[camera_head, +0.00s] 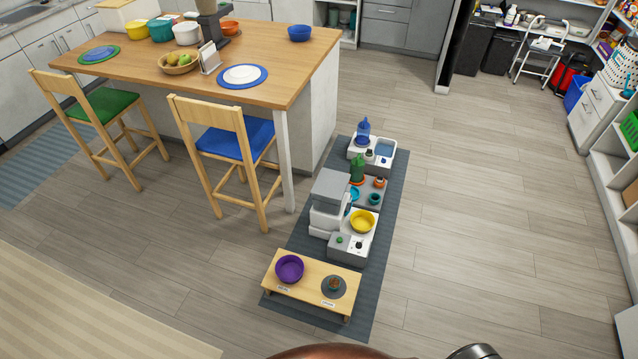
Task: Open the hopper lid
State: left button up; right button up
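A white pet feeder (326,217) stands on a blue-grey mat on the floor, near the middle of the view. A grey hopper lid (331,187) covers its top and looks closed, though it is small at this distance. A yellow bowl (362,222) sits on the grey-white base right of the feeder. Neither of my grippers shows in the view.
A low wooden stand (312,284) with a purple bowl (289,268) is in front of the feeder. A white water unit (384,152) is behind it. A chair with a blue seat (236,140) stands left. The floor right of the mat (384,262) is clear.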

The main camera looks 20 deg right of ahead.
aim_at(332, 185)
jog(key=i, duration=0.85)
jog(key=z, duration=0.7)
jog(key=i, duration=0.5)
jog(key=z, duration=0.4)
